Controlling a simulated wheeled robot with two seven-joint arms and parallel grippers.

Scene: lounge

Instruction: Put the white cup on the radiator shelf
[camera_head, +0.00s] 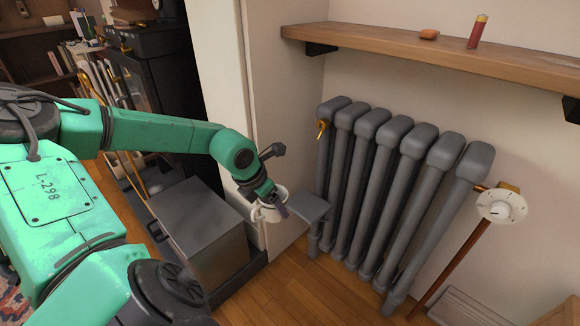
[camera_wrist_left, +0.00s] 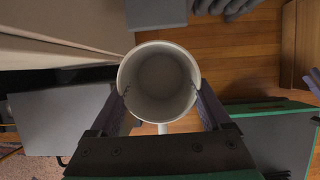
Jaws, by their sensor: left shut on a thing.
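The white cup (camera_head: 257,213) is held in my left gripper (camera_head: 271,206), low beside the left end of the radiator. In the left wrist view the cup (camera_wrist_left: 160,84) appears from above, open end toward the camera and empty inside. The fingers of my left gripper (camera_wrist_left: 161,98) press on its opposite sides. The wooden shelf (camera_head: 385,45) runs along the wall above the radiator (camera_head: 385,190), well above and to the right of the cup.
A small grey ledge (camera_head: 308,206) sits just right of the cup, by the radiator. An orange item (camera_head: 429,34) and a red cylinder (camera_head: 477,32) stand on the wooden shelf; its left part is clear. A grey metal box (camera_head: 197,225) and a white dial (camera_head: 501,206) flank the area.

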